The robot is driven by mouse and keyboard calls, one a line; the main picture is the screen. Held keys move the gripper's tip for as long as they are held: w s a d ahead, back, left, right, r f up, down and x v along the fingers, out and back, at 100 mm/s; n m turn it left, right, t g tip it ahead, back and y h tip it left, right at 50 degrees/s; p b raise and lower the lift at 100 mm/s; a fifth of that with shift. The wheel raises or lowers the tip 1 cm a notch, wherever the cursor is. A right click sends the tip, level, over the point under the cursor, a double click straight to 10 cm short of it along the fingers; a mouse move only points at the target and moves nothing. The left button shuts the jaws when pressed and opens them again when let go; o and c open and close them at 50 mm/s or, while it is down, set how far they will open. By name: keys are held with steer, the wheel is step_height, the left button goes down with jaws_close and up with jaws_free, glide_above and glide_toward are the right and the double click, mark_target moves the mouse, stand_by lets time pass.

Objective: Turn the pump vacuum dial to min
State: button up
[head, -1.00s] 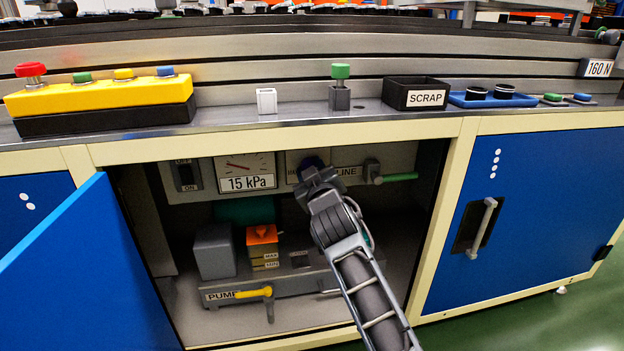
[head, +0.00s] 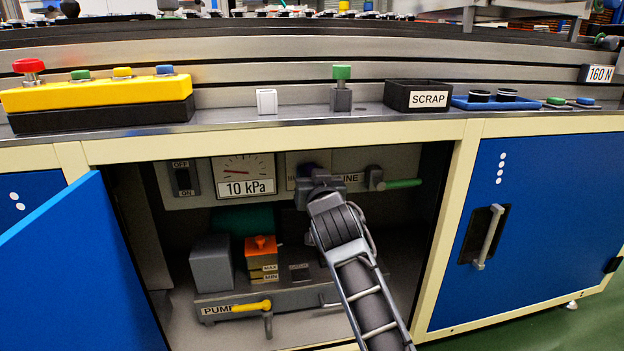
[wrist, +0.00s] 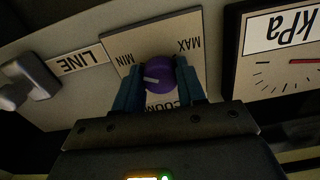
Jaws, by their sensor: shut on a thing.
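A purple dial (wrist: 159,74) sits on a plate marked MIN and MAX, upside down in the wrist view; the rest of its lettering is partly covered. Its white mark points left, toward the MIN side. My gripper (wrist: 158,88) is shut on this dial, one finger on each side. In the head view my gripper (head: 322,184) hides most of the dial. The pump (head: 240,304) below carries an orange knob (head: 260,246) on a block with MAX and MIN labels. A gauge (head: 245,176) left of the purple dial reads 10 kPa.
The blue cabinet door (head: 80,270) stands open at the left. An OFF/ON switch (head: 183,178) is left of the gauge. A green-handled line valve (head: 400,183) is close on the right. A yellow-handled valve (head: 252,307) is on the pump front.

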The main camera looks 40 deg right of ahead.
steer(key=shift+f, duration=0.15)
steer(key=o, duration=1.1)
steer(key=shift+c, duration=0.2)
steer(key=p+v, duration=0.1)
steer(key=v, duration=0.6)
steer(key=shift+s+a, duration=0.25)
steer(key=shift+s, duration=0.1)
